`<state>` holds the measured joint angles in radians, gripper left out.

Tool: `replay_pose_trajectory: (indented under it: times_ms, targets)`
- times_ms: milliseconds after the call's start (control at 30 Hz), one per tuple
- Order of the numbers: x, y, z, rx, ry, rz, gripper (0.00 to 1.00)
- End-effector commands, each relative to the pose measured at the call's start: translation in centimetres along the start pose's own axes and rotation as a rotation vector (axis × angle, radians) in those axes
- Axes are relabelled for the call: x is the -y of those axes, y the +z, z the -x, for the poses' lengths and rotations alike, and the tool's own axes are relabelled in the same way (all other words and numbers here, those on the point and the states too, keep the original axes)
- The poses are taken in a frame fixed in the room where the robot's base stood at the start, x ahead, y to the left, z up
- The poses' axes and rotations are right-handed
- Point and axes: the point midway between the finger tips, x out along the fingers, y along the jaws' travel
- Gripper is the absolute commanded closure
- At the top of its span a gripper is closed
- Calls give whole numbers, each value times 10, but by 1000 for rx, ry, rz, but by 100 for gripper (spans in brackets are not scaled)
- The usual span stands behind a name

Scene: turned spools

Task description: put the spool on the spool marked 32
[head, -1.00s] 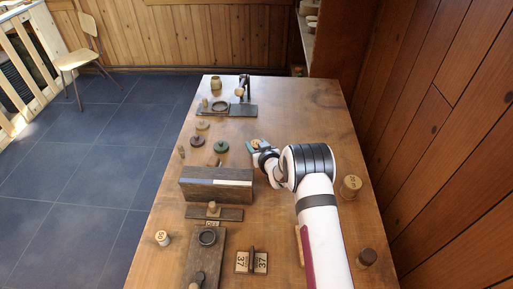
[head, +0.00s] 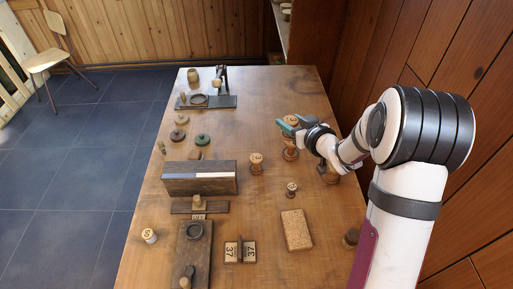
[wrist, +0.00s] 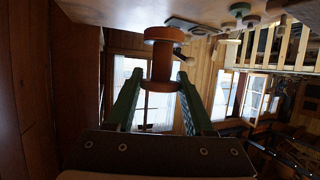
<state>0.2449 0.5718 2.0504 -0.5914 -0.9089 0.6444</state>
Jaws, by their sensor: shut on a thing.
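In the wrist view the spool (wrist: 163,62) stands lengthwise between the fingertips of my gripper (wrist: 162,88), an orange-brown shaft with wide flanges; the tabletop is at the top of that picture. Just nearer than my gripper in the head view stands another spool (head: 290,151). A marked spool (head: 256,163) stands left of that, its number too small to read. I cannot tell which spool bears 32.
A smaller spool (head: 291,188), a cork block (head: 296,231) and a 37 card stand (head: 240,251) are nearer. Another spool (head: 330,174) is partly behind my arm. A dark long block (head: 199,178) lies left. The table's far right is clear.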

Motion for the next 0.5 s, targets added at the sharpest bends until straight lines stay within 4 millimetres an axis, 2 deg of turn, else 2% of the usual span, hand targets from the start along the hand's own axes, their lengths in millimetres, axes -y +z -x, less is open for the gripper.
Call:
replay_pose_trajectory:
  times_ms: [33, 100, 167, 267, 400, 500]
  targets:
    - [-2, -2, 19, -2, 5, 0, 100]
    - [0, -2, 38, -1, 5, -3, 100]
    - [4, 0, 45, 0, 2, -4, 100]
    - [22, 8, 30, 5, -4, -5, 100]
    - [56, 21, -10, 5, -6, -3, 100]
    - [74, 29, -32, 3, -3, -3, 100]
